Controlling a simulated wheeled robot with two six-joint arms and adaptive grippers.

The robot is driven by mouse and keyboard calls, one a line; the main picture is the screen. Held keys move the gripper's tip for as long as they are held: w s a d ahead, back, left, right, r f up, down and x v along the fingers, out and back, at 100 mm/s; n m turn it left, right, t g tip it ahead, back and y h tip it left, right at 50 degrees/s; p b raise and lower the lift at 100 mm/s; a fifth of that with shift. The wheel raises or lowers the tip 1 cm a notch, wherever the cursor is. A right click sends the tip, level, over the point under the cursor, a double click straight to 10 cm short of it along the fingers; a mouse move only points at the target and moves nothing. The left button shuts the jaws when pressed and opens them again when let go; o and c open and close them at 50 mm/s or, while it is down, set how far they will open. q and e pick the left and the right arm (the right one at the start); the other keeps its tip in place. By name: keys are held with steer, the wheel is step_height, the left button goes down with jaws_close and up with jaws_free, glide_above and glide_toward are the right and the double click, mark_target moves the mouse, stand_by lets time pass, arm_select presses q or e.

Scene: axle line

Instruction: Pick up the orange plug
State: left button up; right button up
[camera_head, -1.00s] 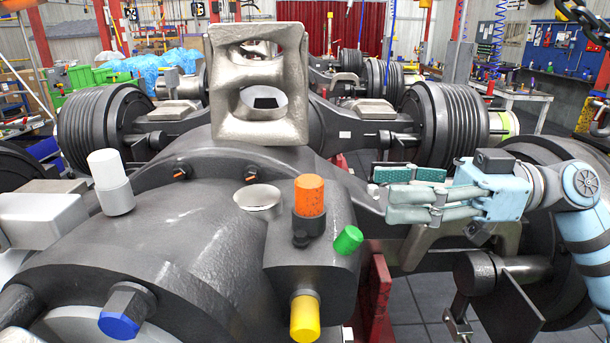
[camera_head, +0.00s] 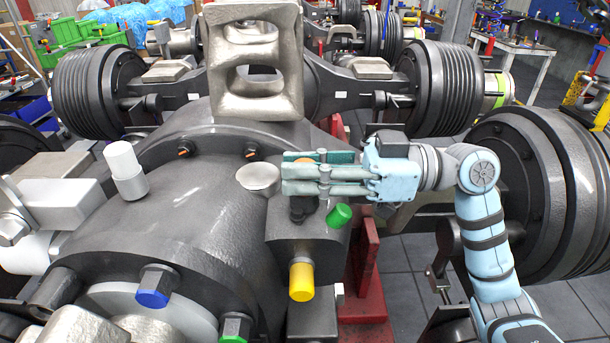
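The orange plug (camera_head: 303,161) stands upright in its dark fitting on the axle housing. Only a little of its orange shows, because my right gripper partly covers it. My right gripper (camera_head: 292,170) reaches in from the right, level, with its fingers pointing left. One finger is behind the plug and the other in front, so the plug lies between them. The fingers look apart; contact with the plug cannot be made out. My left gripper is out of view.
A green plug (camera_head: 339,216) is just below the gripper and a yellow plug (camera_head: 301,283) lower down. A white plug (camera_head: 124,168) and a blue plug (camera_head: 152,289) are to the left. A round metal cap (camera_head: 258,178) is just left of the fingertips.

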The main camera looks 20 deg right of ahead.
jaws_close()
steer(key=shift+r, duration=0.15)
step_height(320, 180, up, 20)
steer(key=p, duration=0.1)
steer(key=shift+p, duration=0.3)
